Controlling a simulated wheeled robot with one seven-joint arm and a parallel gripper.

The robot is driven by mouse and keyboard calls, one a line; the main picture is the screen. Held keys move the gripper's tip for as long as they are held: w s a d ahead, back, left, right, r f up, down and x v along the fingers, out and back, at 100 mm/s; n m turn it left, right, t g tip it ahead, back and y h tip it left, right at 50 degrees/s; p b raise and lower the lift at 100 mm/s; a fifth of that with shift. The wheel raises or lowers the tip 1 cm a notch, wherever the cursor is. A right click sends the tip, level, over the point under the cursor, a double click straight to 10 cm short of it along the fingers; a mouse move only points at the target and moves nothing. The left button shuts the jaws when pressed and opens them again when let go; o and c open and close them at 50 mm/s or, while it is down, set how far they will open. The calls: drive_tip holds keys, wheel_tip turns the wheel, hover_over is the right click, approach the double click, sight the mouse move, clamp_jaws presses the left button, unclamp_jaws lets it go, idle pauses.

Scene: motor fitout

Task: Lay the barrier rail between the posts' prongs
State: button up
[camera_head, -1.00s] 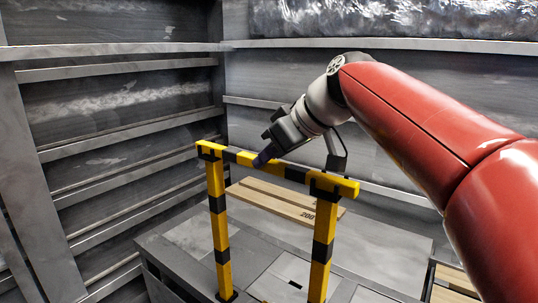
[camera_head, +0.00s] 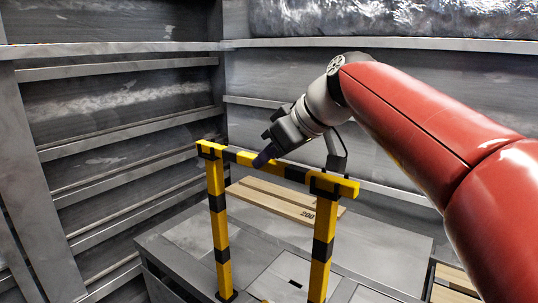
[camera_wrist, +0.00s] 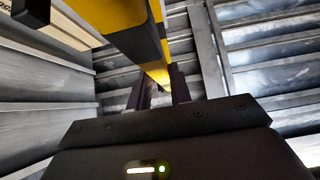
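The barrier rail (camera_head: 295,173) is yellow and black. It lies across the tops of two upright striped posts, the left post (camera_head: 217,202) and the right post (camera_head: 323,240). Dark prong holders sit at both post tops, around the rail's ends; how deep the rail sits in them is hard to tell. My gripper (camera_head: 263,158) is at the rail's middle, coming from behind and above. In the wrist view the fingers (camera_wrist: 159,88) stand close together on both sides of the rail (camera_wrist: 152,50), with no clear gap seen, so they look shut on it.
A wooden plank panel (camera_head: 275,200) marked "200" lies behind the posts on a grey platform (camera_head: 385,240). Ribbed metal walls (camera_head: 120,130) close in the left and back. More planks (camera_head: 455,280) show at the lower right. Platform space right of the posts is clear.

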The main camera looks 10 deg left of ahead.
drive_tip(key=o, duration=0.5)
